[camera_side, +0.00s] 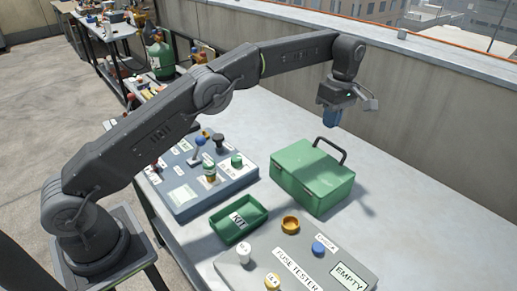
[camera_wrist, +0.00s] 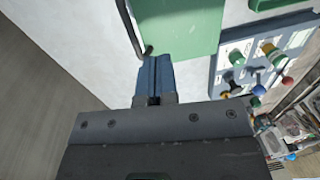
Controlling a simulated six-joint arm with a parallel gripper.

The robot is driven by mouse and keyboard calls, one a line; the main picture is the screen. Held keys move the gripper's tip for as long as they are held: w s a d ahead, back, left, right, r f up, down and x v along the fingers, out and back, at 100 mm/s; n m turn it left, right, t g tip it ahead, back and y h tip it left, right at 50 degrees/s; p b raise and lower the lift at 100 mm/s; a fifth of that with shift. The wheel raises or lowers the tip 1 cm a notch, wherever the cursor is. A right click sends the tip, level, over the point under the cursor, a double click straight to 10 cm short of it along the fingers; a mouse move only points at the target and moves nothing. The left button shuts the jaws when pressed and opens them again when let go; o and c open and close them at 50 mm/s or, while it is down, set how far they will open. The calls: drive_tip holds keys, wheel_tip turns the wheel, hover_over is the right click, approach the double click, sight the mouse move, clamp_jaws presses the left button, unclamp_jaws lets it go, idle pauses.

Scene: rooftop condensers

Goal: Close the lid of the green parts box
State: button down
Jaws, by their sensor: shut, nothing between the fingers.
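The green parts box (camera_side: 312,178) stands on the grey table, and its lid (camera_side: 312,160) lies down over the box with no clear gap in the side view. A dark handle (camera_side: 330,148) stands up at the box's far edge. In the wrist view, part of the green box (camera_wrist: 182,25) shows ahead of the fingers, with the handle (camera_wrist: 130,28) along its left edge. My gripper (camera_side: 330,121) is shut and empty, its blue fingers pointing down above and beyond the handle side. The fingers also show shut in the wrist view (camera_wrist: 155,62).
A blue-grey panel (camera_side: 187,203) with knobs and a lever lies left of the box. A green KIT tray (camera_side: 240,236) and a grey fuse tester (camera_side: 335,268) are in front. A parapet wall (camera_side: 420,110) runs behind the table. The table right of the box is clear.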

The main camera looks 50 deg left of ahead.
drive_tip(key=shift+w+f, duration=0.65)
drive_tip(key=shift+f, duration=0.05)
drive_tip(key=shift+f, duration=0.1)
idle(0.5)
